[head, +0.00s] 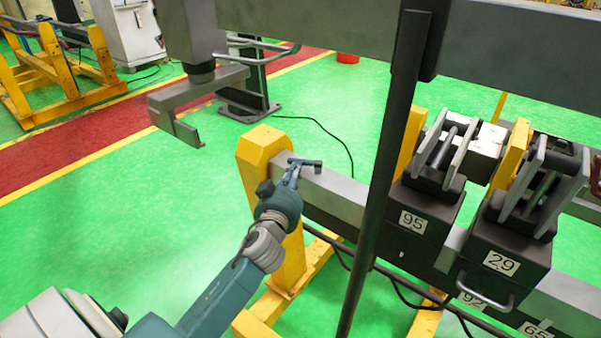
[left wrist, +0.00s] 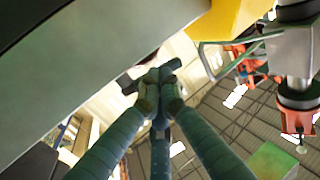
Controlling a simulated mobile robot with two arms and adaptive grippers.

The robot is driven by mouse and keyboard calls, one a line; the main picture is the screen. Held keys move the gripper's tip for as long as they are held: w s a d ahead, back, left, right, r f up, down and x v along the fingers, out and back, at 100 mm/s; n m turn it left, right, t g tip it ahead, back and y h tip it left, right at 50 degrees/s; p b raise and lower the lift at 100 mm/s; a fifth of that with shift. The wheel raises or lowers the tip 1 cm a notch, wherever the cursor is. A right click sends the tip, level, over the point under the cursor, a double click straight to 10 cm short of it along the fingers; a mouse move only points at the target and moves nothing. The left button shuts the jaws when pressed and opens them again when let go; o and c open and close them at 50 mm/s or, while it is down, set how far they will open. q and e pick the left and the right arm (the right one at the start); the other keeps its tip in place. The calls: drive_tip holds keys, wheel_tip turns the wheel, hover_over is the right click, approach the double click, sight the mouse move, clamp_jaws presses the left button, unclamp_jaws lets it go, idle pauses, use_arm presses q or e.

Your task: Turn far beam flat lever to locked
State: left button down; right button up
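The far beam (head: 338,196) is a grey bar running right from a yellow post. A small dark flat lever (head: 308,163) sits at its left end, lying roughly across the picture. My left gripper (head: 292,176) reaches up to it from the lower left, with its fingertips at the lever. In the left wrist view, the fingers (left wrist: 160,92) come together around the dark lever (left wrist: 170,67), whose ends stick out past the fingertips. The fingers hide the lever's middle. The lever's pivot cannot be made out. My right gripper is not in view.
A dark upright bar (head: 384,170) crosses the view right of the gripper. A grey hooked arm (head: 185,100) hangs at upper left. Green floor at the left is clear.

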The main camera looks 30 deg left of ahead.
use_arm(q)
drive_tip(key=shift+w+a+m+t+h+p, duration=0.4)
drive_tip(key=shift+w+a+m+h+p, duration=0.5)
drive_tip(key=shift+h, duration=0.6)
drive_tip(key=shift+w+a, duration=0.15)
drive_tip(key=shift+w, duration=0.05)
